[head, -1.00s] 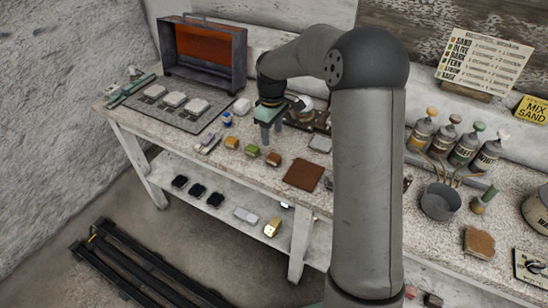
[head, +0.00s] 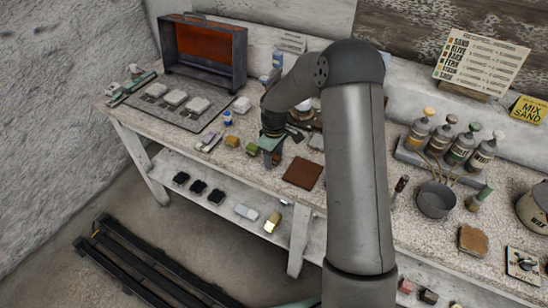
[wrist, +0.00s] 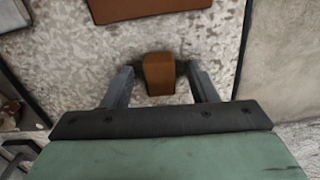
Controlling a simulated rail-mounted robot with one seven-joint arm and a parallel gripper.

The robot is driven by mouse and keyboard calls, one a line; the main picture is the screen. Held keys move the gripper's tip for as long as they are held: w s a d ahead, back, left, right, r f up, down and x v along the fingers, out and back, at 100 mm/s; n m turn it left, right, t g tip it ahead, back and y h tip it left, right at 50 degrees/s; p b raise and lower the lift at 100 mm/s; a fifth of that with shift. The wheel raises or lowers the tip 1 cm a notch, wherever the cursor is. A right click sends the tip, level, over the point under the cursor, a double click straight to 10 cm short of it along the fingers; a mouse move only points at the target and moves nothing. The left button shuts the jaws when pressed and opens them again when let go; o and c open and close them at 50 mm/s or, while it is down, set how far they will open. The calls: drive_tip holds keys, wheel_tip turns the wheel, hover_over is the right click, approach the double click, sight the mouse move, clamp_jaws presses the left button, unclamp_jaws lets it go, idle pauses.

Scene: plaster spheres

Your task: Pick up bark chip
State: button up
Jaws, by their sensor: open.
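A small brown block, seemingly the bark chip (wrist: 159,74), lies on the speckled tabletop in the wrist view. My gripper (wrist: 160,84) is open, with one finger on each side of the block and a visible gap on both sides. In the head view my gripper (head: 272,158) points down at the bench's front part, left of the brown square mat, and its fingers largely hide the block.
A green block (head: 252,149) and an ochre block (head: 232,141) sit just left of my gripper. The brown square mat (head: 303,173) lies to its right. The speckled bench's front edge is close by. A metal pot (head: 436,200) and several bottles stand farther right.

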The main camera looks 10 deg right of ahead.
drive_tip(key=c, duration=1)
drive_tip(key=shift+c, duration=0.2)
drive_tip(key=shift+r, duration=0.1)
